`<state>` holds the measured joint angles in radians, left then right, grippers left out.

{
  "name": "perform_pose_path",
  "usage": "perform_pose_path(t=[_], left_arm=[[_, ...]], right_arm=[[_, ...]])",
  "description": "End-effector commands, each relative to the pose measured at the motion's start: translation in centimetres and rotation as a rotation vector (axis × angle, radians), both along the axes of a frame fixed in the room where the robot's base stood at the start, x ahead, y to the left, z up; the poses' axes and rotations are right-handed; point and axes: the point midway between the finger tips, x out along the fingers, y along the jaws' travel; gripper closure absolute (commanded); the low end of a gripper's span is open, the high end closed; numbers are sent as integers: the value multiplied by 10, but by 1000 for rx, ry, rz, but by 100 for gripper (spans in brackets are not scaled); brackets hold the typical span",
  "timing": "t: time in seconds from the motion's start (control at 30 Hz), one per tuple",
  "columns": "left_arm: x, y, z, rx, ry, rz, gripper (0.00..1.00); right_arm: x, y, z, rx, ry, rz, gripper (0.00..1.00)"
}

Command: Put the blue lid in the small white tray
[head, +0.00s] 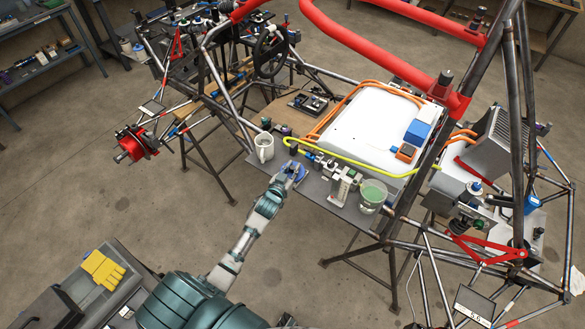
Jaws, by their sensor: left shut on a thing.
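My left gripper (296,171) is at the front edge of the grey bench shelf (315,189), between the white mug and the row of small fittings. It is shut on a small blue thing (289,173), which looks like the blue lid; the fingers cover part of it. I cannot clearly make out a small white tray. My right gripper does not show.
A white mug (264,148) stands left of the gripper. A clear cup of green liquid (373,195) and a small grey-white device (342,188) stand to the right. A yellow hose (350,161) runs behind them. Red and steel chassis tubes (385,50) rise around. Yellow gloves (103,269) lie lower left.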

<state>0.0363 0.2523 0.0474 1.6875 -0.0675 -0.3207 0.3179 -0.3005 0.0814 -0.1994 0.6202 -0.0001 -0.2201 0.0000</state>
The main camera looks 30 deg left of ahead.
Motion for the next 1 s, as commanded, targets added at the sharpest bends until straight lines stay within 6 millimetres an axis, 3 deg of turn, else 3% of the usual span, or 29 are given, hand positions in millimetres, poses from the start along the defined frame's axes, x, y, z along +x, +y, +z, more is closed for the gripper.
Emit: perform_pose_path(t=[0.37, 0.4, 0.43, 0.77, 1.0], left_arm=[[0, 0, -8, 0, 0, 0, 100], [0, 0, -8, 0, 0, 0, 77], [0, 0, -8, 0, 0, 0, 70], [-1, 0, -7, 0, 1, 0, 69], [-20, -2, -2, -1, 2, 0, 69]], right_arm=[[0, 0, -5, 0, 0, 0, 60], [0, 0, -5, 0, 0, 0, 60], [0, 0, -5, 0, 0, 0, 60], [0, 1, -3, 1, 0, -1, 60], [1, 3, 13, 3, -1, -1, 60]])
